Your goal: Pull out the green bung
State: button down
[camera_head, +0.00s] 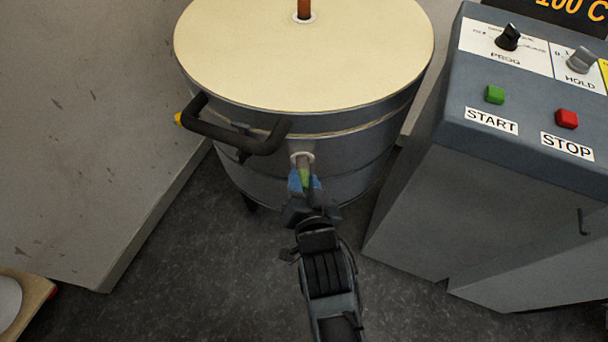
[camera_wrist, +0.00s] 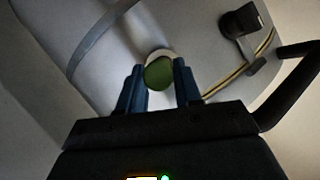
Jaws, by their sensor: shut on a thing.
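The green bung (camera_head: 305,176) sits at a pale round port (camera_head: 302,158) on the front wall of a round metal vessel (camera_head: 350,150). My gripper (camera_head: 305,183) has its blue fingers on either side of the bung and is shut on it. In the wrist view the round end of the bung (camera_wrist: 159,74) shows between the blue fingertips (camera_wrist: 160,86), with the pale ring of the port behind it. How deep the bung sits in the port cannot be told.
A black bent handle (camera_head: 236,137) juts from the vessel just left above my gripper. A cream lid (camera_head: 310,55) with a brown rod (camera_head: 304,8) tops the vessel. A grey control box (camera_head: 520,140) stands at right. Dark floor (camera_head: 200,270) lies open below.

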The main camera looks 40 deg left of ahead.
jog(key=s+d+p, duration=0.2)
jog(key=s+d, duration=0.2)
jog(key=s, duration=0.2)
jog(key=shift+s+d+p, duration=0.25)
jog(key=shift+d+p, duration=0.1)
jog(key=shift+p, duration=0.05)
dwell(0.9)
